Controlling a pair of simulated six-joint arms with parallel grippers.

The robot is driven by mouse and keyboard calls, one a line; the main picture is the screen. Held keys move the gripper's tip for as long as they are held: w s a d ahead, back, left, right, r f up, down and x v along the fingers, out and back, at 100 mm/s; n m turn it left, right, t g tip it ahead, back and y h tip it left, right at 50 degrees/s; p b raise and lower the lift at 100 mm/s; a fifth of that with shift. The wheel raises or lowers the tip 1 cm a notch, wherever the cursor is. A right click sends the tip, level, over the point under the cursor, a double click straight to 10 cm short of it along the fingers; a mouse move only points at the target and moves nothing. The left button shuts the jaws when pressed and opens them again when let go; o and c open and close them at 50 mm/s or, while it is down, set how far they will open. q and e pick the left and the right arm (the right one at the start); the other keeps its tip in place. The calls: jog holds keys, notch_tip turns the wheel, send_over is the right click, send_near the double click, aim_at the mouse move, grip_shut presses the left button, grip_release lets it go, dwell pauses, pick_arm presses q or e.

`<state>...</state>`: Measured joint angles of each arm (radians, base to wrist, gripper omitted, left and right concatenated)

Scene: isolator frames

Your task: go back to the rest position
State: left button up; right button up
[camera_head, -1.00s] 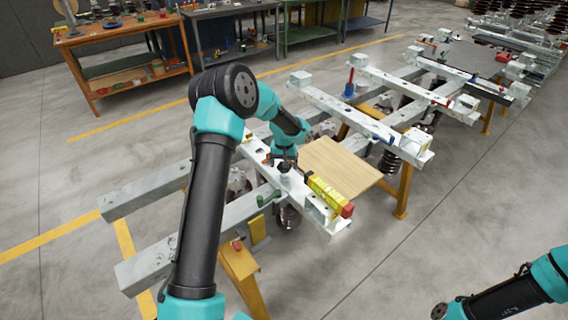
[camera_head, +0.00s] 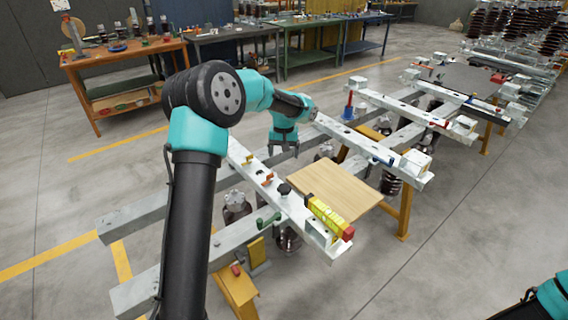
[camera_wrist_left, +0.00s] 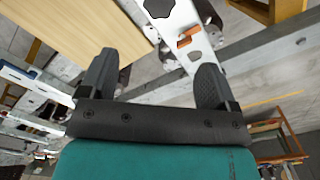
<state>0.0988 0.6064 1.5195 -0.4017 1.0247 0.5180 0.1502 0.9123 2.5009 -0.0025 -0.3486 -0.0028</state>
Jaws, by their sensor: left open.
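My left gripper (camera_head: 284,150) is raised above the far part of the near frame and points down. In the left wrist view its two dark fingers (camera_wrist_left: 155,82) stand wide apart with nothing between them. The near white crossbar (camera_head: 262,180) lies below and beside it, with a black knob (camera_head: 284,189) and small orange pieces (camera_head: 268,178) on it. The crossbar (camera_wrist_left: 180,38) also shows beyond the fingers in the left wrist view. My right arm shows only as a piece at the lower right corner; its gripper is out of the picture.
A yellow level (camera_head: 325,213) lies at the crossbar's near end. A wooden board (camera_head: 335,190) sits beside it. More crossbars (camera_head: 375,145) with a blue-based red pin (camera_head: 348,106) extend right. Workbenches (camera_head: 125,60) stand at the back. Open floor lies at the lower right.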

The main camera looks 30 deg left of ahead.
pick_arm(q)
jog(key=shift+r, duration=0.7)
